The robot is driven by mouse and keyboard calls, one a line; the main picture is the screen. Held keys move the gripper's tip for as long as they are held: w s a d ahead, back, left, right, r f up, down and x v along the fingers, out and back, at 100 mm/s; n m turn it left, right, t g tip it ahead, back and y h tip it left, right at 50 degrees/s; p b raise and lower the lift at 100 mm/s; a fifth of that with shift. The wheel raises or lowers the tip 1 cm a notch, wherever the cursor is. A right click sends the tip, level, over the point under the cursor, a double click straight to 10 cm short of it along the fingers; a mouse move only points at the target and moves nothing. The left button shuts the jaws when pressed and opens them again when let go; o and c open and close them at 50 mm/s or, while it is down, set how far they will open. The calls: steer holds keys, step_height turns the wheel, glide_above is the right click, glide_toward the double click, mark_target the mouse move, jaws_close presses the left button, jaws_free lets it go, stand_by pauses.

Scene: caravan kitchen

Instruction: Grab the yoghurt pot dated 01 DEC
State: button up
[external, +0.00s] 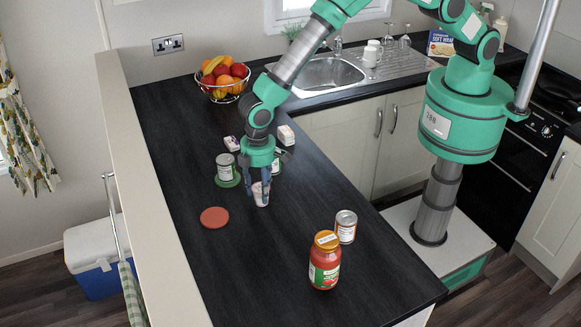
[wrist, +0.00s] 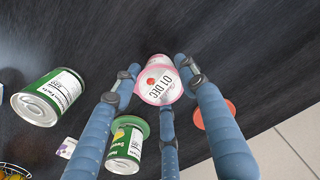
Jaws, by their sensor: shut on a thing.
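In the external view my gripper (external: 260,184) points down, shut on the pot (external: 261,194). The pot looks upright, at or just above the dark counter (external: 180,150); I cannot tell whether its base touches. The fingers hide part of its sides.
A red sauce jar (external: 325,262) and a can (external: 346,227) stand toward the front. The fruit bowl (external: 222,92) is at the back.

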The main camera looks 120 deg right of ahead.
mark_target(260, 188)
steer(key=shift+r, duration=0.6)
step_height(260, 188, up, 2)
steer(key=shift+b, duration=0.35)
steer(key=s+r+b, duration=0.1)
steer(key=s, duration=1.5)
steer(key=shift+r+b, duration=0.25)
steer(key=shift+b, duration=0.05)
steer(key=shift+d, duration=0.1)
